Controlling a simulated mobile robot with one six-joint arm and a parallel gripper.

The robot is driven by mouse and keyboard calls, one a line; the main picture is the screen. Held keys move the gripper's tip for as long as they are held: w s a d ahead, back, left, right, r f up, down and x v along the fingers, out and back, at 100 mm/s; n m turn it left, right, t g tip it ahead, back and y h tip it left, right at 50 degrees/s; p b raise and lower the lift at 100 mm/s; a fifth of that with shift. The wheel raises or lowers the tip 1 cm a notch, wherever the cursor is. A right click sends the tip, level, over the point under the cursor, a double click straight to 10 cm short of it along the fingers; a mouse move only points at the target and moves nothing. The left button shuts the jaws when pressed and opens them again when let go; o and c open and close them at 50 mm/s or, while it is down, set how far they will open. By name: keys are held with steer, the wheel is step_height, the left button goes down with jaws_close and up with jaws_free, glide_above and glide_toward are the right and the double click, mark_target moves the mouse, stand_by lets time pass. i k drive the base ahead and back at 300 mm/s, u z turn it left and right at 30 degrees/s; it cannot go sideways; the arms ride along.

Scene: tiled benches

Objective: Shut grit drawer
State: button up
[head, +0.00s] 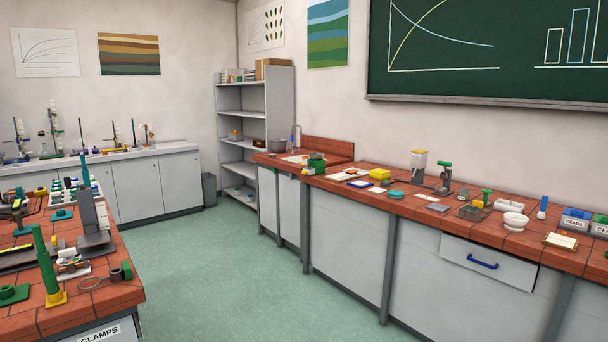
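A drawer with a pale front (460,252) and a blue bar handle (482,265) sits under the right-hand tiled bench. Its front seems to stand a little out from the cabinet face, but how far it is open is hard to tell. I cannot see inside it, and no grit label is readable on it. My gripper is not in view.
The red-tiled right bench (400,206) carries a white bowl (516,221), a blue labelled bin (575,221) and small tools. A cluttered bench (110,293) with a CLAMPS label stands at left. The green floor (225,265) between the benches is clear.

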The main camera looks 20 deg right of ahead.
mark_target(309, 171)
steer(key=z, duration=0.35)
steer(key=k, duration=0.75)
steer(key=z, duration=1.1)
steer(key=k, duration=0.75)
steer(key=z, duration=0.25)
steer(key=i, duration=1.4)
steer(key=u, duration=0.55)
steer(key=i, duration=1.85)
steer(key=u, duration=0.25)
